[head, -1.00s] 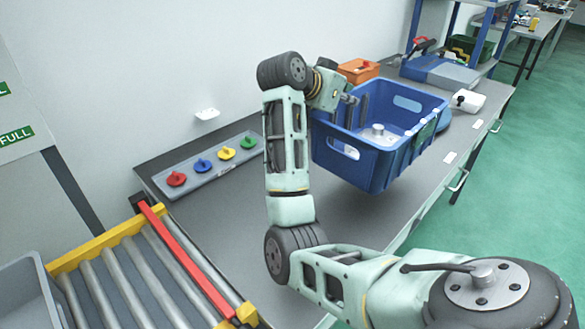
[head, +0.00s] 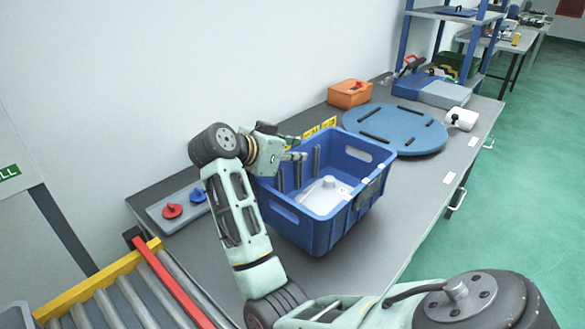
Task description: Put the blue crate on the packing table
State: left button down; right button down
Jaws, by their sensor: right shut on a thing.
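The blue crate (head: 297,230) is in the middle of the head view, over the grey table (head: 405,222), with pale metal castings inside. My right gripper (head: 297,168) is shut on the crate's far-left wall, with its dark fingers showing at the rim. The crate looks roughly level. I cannot tell for sure whether its bottom touches the tabletop or hangs just above it. The grey table, which seems to be the packing table, runs along the wall. My left gripper is not in view.
A round blue turntable (head: 408,125) lies behind the crate, with an orange bin (head: 349,94) beyond it. A tray with coloured knobs (head: 172,211) is at left, partly behind my arm. A roller conveyor (head: 120,295) is at lower left. Bare tabletop shows right of the crate.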

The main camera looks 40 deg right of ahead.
aim_at(300, 169)
jog(key=shift+a, duration=0.2)
notch_tip(300, 169, down, 4)
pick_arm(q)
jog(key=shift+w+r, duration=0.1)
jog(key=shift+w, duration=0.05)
pick_arm(e)
jog(key=c, duration=1.7)
grip_release()
jog(key=shift+f, duration=0.1)
